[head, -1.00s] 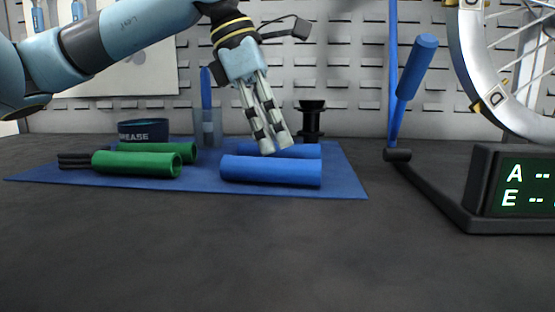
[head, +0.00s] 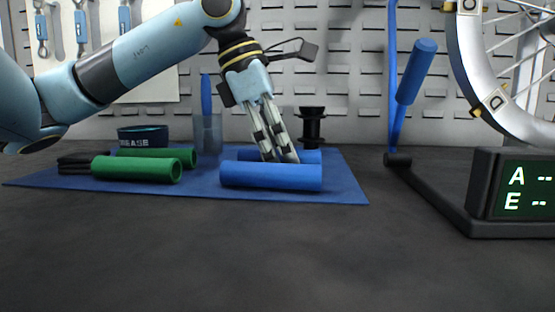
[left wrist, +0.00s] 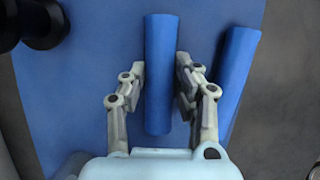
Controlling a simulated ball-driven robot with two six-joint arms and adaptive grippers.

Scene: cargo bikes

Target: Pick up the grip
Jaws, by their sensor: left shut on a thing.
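Two blue grips lie on the blue mat. The front blue grip (head: 270,176) lies in full view in the head view, and it also shows at the right in the left wrist view (left wrist: 236,85). The back blue grip (head: 308,156) is partly hidden behind it and my fingers. My left gripper (head: 281,158) points down behind the front grip. In the left wrist view its fingers (left wrist: 160,88) are on both sides of the back grip (left wrist: 160,45), shut on it. The back grip still lies low at the mat. My right gripper is not in view.
Two green grips (head: 135,168) lie at the left of the mat (head: 205,183), near a grease tin (head: 143,136). A clear cup (head: 207,132) and a black spool (head: 312,128) stand behind. A stand with a display (head: 515,192) and wheel is at right. The front tabletop is clear.

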